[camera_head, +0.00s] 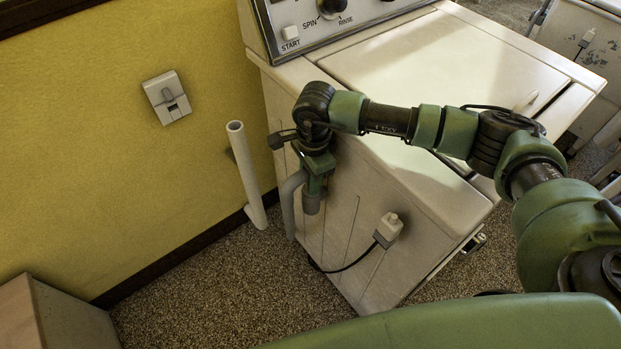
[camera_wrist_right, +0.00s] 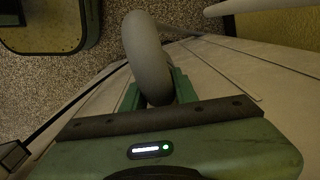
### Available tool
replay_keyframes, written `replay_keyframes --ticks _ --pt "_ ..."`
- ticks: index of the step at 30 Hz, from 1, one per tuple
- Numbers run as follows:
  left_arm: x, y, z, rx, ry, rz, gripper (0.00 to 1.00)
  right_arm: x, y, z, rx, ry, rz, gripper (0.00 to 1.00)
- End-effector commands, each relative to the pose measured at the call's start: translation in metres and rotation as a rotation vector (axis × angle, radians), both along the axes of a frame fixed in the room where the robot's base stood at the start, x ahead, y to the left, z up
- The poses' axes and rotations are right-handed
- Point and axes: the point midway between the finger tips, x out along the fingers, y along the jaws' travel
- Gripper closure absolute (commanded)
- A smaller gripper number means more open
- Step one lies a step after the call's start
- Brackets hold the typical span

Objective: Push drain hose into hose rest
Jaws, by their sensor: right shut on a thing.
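The grey drain hose (camera_head: 291,206) bends beside the washer's left side panel in the head view. My right gripper (camera_head: 314,184) is shut on it. A short grey end (camera_head: 311,204) shows just below the jaws; I cannot tell whether it is the hose's tip or a separate part. In the wrist view the thick, curved hose (camera_wrist_right: 147,52) rises between the green fingers (camera_wrist_right: 156,97). I cannot clearly make out a hose rest; the gripper and arm hide part of the panel. My left gripper is not in view.
An open-topped white standpipe (camera_head: 246,172) stands left of the hose, near the yellow wall. The washer (camera_head: 400,195) fills the centre, with a plug (camera_head: 388,229) and black cord on its side. A wall outlet (camera_head: 167,97) is at left. Carpet (camera_head: 225,285) is clear in front.

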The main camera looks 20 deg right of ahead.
Motion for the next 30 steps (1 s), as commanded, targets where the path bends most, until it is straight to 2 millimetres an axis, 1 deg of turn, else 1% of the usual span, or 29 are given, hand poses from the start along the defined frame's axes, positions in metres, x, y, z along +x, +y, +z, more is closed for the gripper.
replay_keyframes --ticks 18,30 --pt "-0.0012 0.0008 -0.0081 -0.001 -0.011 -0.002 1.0 0.0007 0.0013 -0.0066 -0.003 0.002 0.003 1.0" --pt "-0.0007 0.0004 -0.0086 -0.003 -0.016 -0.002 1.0 -0.0002 0.0007 -0.0092 -0.005 0.005 0.002 1.0"
